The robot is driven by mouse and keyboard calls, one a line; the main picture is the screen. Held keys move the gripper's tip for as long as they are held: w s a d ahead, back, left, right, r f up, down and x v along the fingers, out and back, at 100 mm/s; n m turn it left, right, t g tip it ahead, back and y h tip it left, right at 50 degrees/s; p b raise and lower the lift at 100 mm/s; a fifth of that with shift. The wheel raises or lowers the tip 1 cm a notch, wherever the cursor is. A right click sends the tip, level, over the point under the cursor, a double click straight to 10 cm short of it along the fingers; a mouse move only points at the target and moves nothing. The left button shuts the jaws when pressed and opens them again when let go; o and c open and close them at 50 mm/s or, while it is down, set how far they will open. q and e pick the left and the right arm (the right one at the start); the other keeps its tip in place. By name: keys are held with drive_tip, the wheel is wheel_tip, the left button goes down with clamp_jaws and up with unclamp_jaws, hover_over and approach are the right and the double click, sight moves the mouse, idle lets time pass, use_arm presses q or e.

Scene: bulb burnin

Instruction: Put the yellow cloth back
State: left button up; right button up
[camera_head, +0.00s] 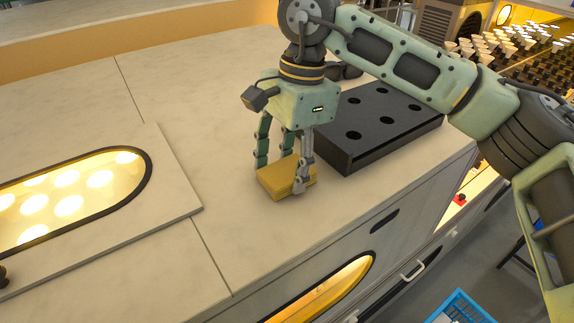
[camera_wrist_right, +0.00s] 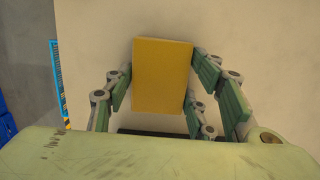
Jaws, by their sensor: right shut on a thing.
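The yellow cloth (camera_head: 283,181) is a folded, flat block on or just above the pale countertop; I cannot tell whether it touches the surface. My right gripper (camera_head: 284,176) points down over it, shut on its sides. In the right wrist view the cloth (camera_wrist_right: 162,75) sits between the green finger pads of the right gripper (camera_wrist_right: 160,85). My left gripper is not in view.
A black block with round holes (camera_head: 385,118) stands just right of the cloth. At left is a raised panel with a lit oval window (camera_head: 75,195). The counter's front edge is close to the cloth. A blue crate (camera_head: 460,308) is below on the floor.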

drive_tip(key=o, duration=1.1)
drive_tip(key=shift+f, duration=0.1)
drive_tip(key=shift+o, duration=0.2)
wheel_tip(320, 180, up, 12)
drive_tip(key=w+d+p, duration=0.1)
drive_tip(key=p, duration=0.7)
drive_tip(key=shift+d, duration=0.25)
